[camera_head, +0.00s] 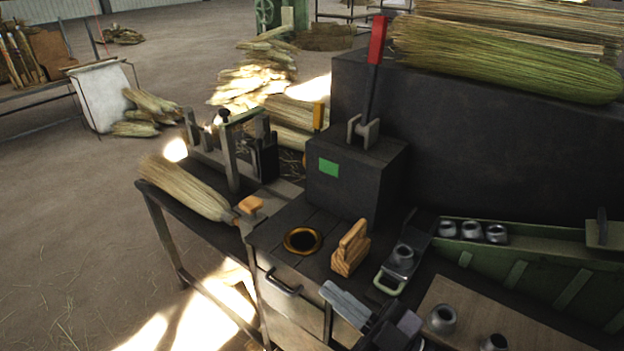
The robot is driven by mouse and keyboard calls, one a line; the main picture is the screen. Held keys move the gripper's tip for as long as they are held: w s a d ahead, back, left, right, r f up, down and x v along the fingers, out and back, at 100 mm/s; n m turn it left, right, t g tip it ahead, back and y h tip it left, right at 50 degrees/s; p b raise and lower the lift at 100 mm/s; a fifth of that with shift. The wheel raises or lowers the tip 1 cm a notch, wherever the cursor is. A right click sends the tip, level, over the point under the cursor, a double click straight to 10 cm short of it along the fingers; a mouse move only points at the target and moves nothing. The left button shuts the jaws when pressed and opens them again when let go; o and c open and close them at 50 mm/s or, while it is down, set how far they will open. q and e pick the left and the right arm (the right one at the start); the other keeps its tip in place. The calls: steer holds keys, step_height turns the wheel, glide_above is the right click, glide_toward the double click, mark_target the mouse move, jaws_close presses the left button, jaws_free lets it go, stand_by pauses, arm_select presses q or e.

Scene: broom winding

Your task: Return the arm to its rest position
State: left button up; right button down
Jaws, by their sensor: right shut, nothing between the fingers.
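My right gripper (338,298) shows at the bottom centre, with its grey fingers pointing up and left over the front of the dark workbench (282,217). Its fingers are together and hold nothing. The rest of my right arm runs out of the picture at the bottom. A wooden-handled block (351,249) stands on the bench just beyond the fingers, apart from them. A brass-rimmed round hole (302,241) is to the left of that block. My left gripper is not in view.
A black box with a red-handled lever (376,45) stands behind the bench top. A broom-straw bundle (187,188) lies on the left table. Metal collars (442,319) sit on a wooden board at lower right. A green tray (540,272) is at right. Open floor lies left.

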steer(key=d+f+m+t+h, duration=0.3)
steer(key=d+f+m+h, duration=0.85)
steer(key=f, duration=0.25)
steer(key=s+d+f+m+g+h, duration=0.2)
steer(key=s+d+f+g+h, duration=0.2)
steer(key=s+f, duration=0.5)
steer(key=shift+d+f+g, duration=0.5)
steer(key=shift+f+g, duration=0.1)
steer(key=shift+f, duration=0.25)
steer(key=shift+s, duration=0.1)
